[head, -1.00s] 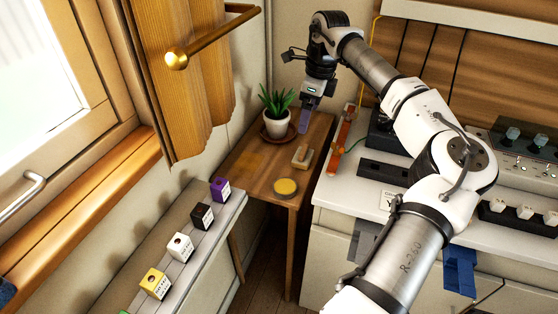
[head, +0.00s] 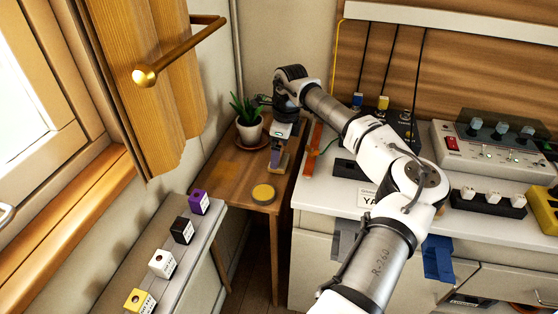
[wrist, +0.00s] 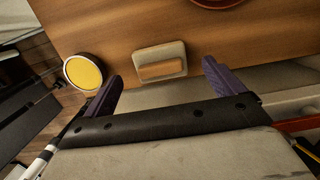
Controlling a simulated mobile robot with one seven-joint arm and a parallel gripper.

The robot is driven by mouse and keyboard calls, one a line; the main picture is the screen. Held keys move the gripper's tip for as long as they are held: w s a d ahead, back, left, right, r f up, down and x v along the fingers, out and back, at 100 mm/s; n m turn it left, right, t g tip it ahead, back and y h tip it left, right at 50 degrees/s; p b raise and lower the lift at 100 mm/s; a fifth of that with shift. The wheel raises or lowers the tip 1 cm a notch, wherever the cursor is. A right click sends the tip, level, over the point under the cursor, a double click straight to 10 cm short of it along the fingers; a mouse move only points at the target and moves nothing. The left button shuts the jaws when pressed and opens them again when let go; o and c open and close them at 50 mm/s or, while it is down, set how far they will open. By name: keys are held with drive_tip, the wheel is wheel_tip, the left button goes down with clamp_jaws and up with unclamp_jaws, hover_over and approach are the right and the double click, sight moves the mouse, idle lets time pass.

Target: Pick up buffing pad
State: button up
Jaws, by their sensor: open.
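The buffing pad, a pale rounded block with a wooden grip on top (wrist: 161,70), lies on the small wooden table (head: 229,172). In the wrist view it sits between and beyond the two purple fingertips of my gripper (wrist: 161,76). The fingers are apart with nothing between them, and I see no contact with the pad. In the head view my gripper (head: 277,157) points down over the pad and hides most of it.
A round yellow-topped tin (head: 263,194) sits near the table's front edge. A potted plant (head: 248,125) on a saucer stands behind and left of my gripper. The white counter (head: 325,195) borders the table on the right. A ledge with several small boxes runs front left.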

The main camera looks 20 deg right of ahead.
drive_tip(key=shift+w+a+f, duration=0.1)
drive_tip(key=shift+a+f, duration=0.05)
drive_tip(key=shift+f, duration=1.4)
drive_tip(key=c, duration=1.1)
drive_tip(key=shift+c, duration=0.2)
drive_tip(key=shift+r, duration=0.1)
wheel_tip(320, 180, up, 20)
drive_tip(key=shift+b, duration=0.35)
drive_tip(key=o, duration=0.3)
drive_tip(key=shift+c, duration=0.7)
